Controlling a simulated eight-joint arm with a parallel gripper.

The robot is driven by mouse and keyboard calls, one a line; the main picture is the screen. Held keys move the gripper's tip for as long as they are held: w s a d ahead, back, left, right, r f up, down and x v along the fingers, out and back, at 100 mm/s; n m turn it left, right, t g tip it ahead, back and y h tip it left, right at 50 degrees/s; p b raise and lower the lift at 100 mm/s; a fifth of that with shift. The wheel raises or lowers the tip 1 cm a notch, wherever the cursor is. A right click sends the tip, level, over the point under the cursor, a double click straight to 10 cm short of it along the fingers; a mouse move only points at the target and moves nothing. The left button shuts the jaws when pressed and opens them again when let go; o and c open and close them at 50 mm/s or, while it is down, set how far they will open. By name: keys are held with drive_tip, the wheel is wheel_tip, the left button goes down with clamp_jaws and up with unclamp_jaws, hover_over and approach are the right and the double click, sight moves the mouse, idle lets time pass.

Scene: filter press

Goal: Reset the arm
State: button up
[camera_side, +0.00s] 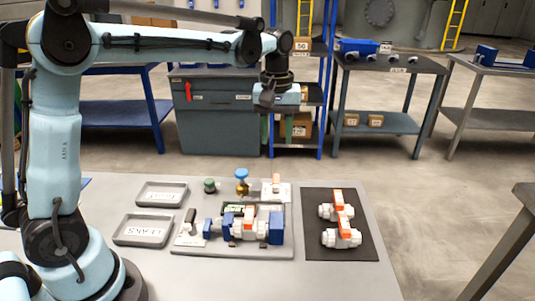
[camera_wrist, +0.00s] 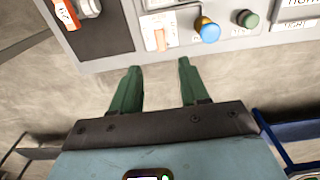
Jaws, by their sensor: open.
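My gripper (camera_side: 276,131) hangs in the air, pointing down, beyond the far edge of the grey work table (camera_side: 345,277). In the wrist view its two green fingers (camera_wrist: 159,68) are spread apart with nothing between them. The floor shows beneath them, and the table edge lies across the top of that view. My arm is raised, with the forearm stretched out to the right over the table in the side view.
The table holds a white and blue valve assembly (camera_side: 248,229), a blue-topped brass part (camera_side: 242,182), a green knob (camera_side: 209,185), trays labelled LEAKS (camera_side: 142,230) and TIGHT (camera_side: 161,194), and orange-handled valves (camera_side: 342,236) on a black mat (camera_side: 314,251). Behind stand a cabinet (camera_side: 216,125) and shelves.

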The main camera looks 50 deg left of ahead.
drive_tip(key=s+d+f+m+t, duration=0.1)
drive_tip(key=s+m+t, duration=0.6)
drive_tip(key=s, duration=0.8)
drive_tip(key=shift+f+m, duration=0.75)
drive_tip(key=shift+m, duration=0.25)
drive_tip(key=shift+d, duration=0.1)
idle(0.6)
